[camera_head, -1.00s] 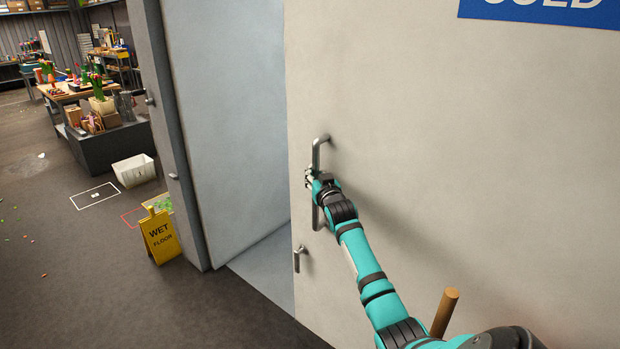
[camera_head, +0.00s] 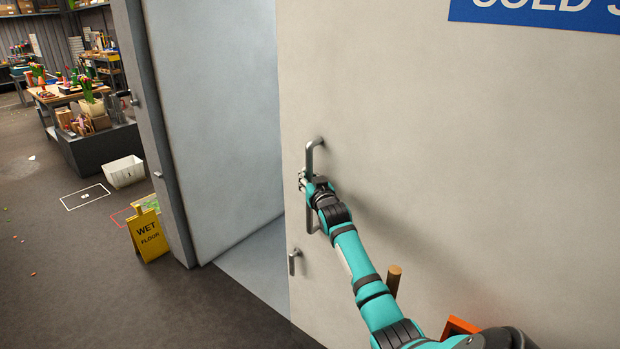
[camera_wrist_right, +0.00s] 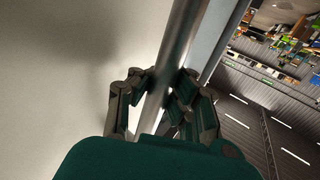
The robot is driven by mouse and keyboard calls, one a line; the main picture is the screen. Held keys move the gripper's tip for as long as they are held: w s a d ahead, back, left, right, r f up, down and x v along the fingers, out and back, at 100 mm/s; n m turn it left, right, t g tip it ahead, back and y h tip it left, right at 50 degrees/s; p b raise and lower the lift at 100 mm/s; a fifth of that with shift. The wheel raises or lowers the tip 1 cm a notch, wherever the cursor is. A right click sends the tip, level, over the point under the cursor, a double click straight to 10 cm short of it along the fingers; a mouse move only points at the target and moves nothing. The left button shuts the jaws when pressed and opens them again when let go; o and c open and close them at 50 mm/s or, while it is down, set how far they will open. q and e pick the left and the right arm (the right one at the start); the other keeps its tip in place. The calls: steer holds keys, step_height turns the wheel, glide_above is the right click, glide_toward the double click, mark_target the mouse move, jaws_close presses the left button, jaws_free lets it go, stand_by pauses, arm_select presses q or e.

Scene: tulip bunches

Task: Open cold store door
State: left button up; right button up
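The cold store door (camera_head: 430,150) is a large pale panel with a blue sign (camera_head: 545,12) at its top. It stands partly open, with a gap at its left edge. A vertical metal bar handle (camera_head: 311,150) is on it near that edge. My right gripper (camera_head: 306,184) is at the middle of the handle. In the right wrist view the fingers of my right gripper (camera_wrist_right: 160,92) are closed around the handle bar (camera_wrist_right: 178,60), one on each side. My left gripper is not in view.
The door frame (camera_head: 150,130) stands left of the gap, and the pale floor (camera_head: 255,265) shows through. A yellow wet floor sign (camera_head: 148,237) stands near the frame. A white bin (camera_head: 125,172) and a work table (camera_head: 70,92) are farther left. Dark floor (camera_head: 60,270) is open there.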

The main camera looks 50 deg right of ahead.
steer(key=o, duration=0.8)
steer(key=shift+w+a, duration=0.25)
steer(key=shift+a, duration=0.3)
steer(key=shift+s+d, duration=0.15)
steer(key=shift+d, duration=0.05)
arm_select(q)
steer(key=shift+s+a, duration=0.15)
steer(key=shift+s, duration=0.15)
arm_select(e)
steer(key=v, duration=1.2)
steer(key=shift+a+r, duration=0.1)
